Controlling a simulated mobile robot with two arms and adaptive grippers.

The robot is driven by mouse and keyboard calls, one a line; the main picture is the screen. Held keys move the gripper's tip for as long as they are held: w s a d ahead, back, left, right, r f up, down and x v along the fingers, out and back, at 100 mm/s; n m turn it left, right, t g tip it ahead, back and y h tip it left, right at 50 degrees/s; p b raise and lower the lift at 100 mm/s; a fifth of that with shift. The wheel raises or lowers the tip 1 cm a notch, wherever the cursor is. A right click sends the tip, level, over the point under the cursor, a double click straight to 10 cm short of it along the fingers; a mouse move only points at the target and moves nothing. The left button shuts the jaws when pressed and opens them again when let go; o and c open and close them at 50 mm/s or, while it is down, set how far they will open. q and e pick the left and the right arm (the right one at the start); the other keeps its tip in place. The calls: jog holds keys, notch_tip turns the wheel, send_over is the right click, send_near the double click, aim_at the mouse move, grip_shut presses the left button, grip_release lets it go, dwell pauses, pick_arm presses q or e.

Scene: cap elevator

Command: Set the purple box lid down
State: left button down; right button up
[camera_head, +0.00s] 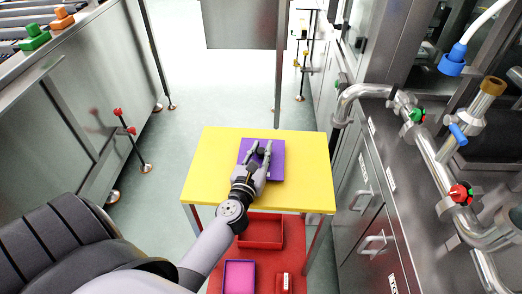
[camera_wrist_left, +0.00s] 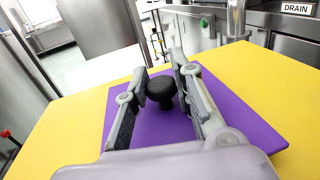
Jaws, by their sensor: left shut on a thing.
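The purple box lid (camera_head: 277,164) is a flat square over the yellow table (camera_head: 219,150); it also fills the middle of the left wrist view (camera_wrist_left: 246,118). A black knob (camera_wrist_left: 162,92) rises from the lid's middle. My left gripper (camera_head: 262,149) is over the lid, its two fingers on either side of the knob, shut on it. The lid looks flat and level with the tabletop; whether it touches the table or hangs just above it, I cannot tell. My right gripper is not in view.
Under the yellow top, a red open box (camera_head: 262,232), a magenta tray (camera_head: 239,276) and a small red item (camera_head: 284,282) sit on a red lower shelf. Steel cabinets and pipes (camera_head: 433,139) stand close on the right. Yellow tabletop around the lid is clear.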

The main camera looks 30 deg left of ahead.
pick_arm(q)
jog(key=shift+f+b, duration=0.3)
jog(key=shift+f, duration=0.1)
jog(key=c, duration=1.7)
grip_release()
jog(key=o, duration=0.3)
jog(key=shift+s+d+f, duration=0.1)
jog(key=shift+f, duration=0.05)
